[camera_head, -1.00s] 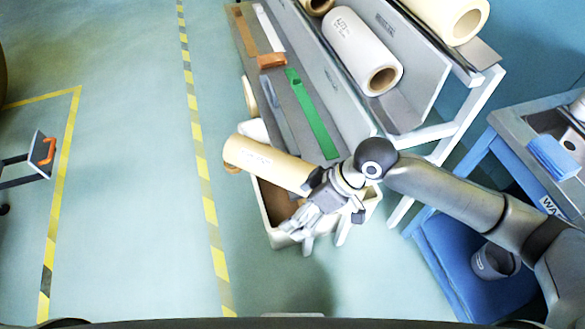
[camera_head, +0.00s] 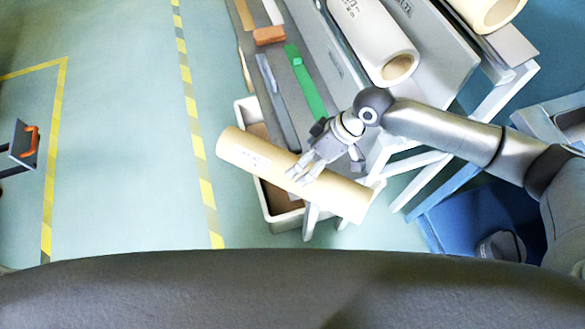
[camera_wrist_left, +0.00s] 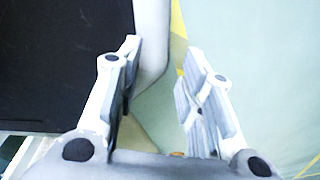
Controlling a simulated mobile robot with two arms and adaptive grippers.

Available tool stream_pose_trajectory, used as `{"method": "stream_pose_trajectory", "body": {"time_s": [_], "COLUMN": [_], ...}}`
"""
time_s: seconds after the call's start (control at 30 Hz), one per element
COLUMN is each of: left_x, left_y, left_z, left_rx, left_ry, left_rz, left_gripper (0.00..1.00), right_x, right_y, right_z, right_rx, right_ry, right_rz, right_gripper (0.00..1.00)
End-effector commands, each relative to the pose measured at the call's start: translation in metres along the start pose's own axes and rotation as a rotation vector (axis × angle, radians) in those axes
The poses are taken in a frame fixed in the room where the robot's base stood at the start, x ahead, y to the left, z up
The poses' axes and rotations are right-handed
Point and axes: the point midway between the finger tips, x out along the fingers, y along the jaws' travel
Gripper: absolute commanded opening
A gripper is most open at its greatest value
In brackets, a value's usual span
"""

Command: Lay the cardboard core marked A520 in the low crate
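A long tan cardboard core (camera_head: 238,150) lies slanted across the top of the low crate (camera_head: 290,218) in the head view. Its marking is too small to read.
A grey rack stands behind the crate, with a large white roll (camera_head: 378,40), a green strip (camera_head: 305,82) and an orange block (camera_head: 269,36). A second tan roll (camera_head: 490,12) is at upper right. Floor left of the striped tape is clear, apart from an orange-handled cart (camera_head: 24,148).

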Motion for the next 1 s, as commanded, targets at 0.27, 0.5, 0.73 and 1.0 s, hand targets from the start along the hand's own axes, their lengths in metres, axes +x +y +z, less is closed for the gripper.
{"method": "stream_pose_trajectory", "body": {"time_s": [0.27, 0.5, 0.73, 1.0], "left_x": [-0.001, 0.0, 0.0, 0.0], "left_y": [0.002, -0.002, -0.002, 0.0], "left_z": [0.011, -0.015, -0.015, -0.003], "left_rx": [0.0, 0.0, 0.0, -0.001], "left_ry": [-0.016, 0.024, 0.023, 0.004], "left_rz": [0.002, -0.002, -0.002, 0.0], "left_gripper": [0.35, 0.35, 0.35, 0.35], "right_x": [0.027, 0.057, 0.06, 0.059], "right_y": [-0.001, 0.0, 0.0, 0.0], "right_z": [-0.001, -0.001, -0.001, -0.001], "right_rx": [-0.001, 0.0, 0.0, 0.0], "right_ry": [-0.001, 0.0, 0.0, 0.0], "right_rz": [0.0, 0.001, 0.002, 0.002], "right_gripper": [1.0, 1.0, 1.0, 0.69]}}
